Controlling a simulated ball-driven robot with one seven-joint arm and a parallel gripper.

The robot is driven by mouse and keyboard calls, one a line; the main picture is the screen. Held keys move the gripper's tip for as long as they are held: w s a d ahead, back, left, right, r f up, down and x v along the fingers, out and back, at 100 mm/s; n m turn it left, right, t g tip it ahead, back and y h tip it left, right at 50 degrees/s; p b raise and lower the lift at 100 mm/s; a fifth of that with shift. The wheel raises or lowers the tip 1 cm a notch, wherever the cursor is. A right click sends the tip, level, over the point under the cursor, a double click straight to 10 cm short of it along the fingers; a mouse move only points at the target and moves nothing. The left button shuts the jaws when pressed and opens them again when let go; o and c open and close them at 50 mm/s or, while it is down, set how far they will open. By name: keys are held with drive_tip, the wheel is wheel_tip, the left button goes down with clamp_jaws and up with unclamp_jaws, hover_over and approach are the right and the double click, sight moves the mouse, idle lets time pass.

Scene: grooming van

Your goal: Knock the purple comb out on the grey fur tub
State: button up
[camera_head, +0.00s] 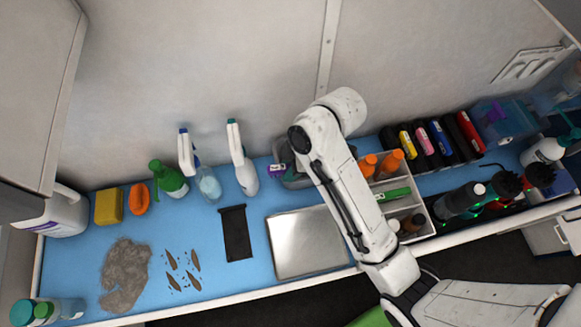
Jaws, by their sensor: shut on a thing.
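A grey tub (297,183) stands against the back wall, largely covered by my arm. A small purple piece (277,170) with a pale mark shows at the tub's left side. It is too small to tell whether it is the comb, or whether it touches the tub. My arm reaches up across the tub from the lower right. My gripper is hidden behind my arm links, so its jaws and anything in them do not show.
A metal tray (305,243) and black pouch (236,232) lie in front. Spray bottles (244,172) stand left of the tub, and a divided caddy (409,177) right. A fur pile (126,275) lies far left. Blue counter is free between pouch and tray.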

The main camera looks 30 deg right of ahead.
sight(287, 166)
drive_tip(key=shift+r, duration=1.55)
